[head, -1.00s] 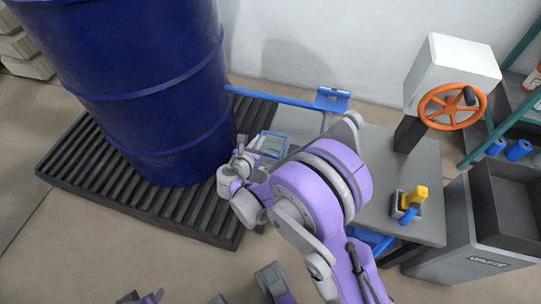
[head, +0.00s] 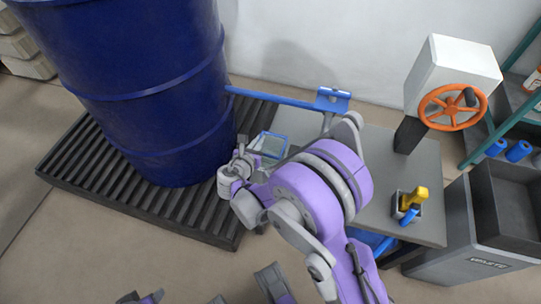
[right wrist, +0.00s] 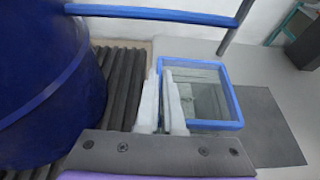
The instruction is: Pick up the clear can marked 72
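I cannot make out a clear can or the number 72 in either view. A clear-sided, blue-rimmed container (right wrist: 236,100) stands just right of my right fingers in the right wrist view; pale, glassy shapes inside it are hard to tell apart. It also shows in the head view (head: 273,146), partly hidden by my right wrist. My right gripper (right wrist: 160,85) has two pale fingers close together with a narrow gap, at the container's left side; whether something clear is between them is unclear. In the head view my right gripper (head: 241,163) is small and partly hidden.
A big blue drum (head: 150,90) stands on a black ribbed pallet (head: 80,180) close left of my right gripper. A blue bar (head: 275,98) crosses behind. The grey table (head: 425,165) holds a yellow-handled item (head: 412,203); an orange handwheel (head: 453,107) is beyond it.

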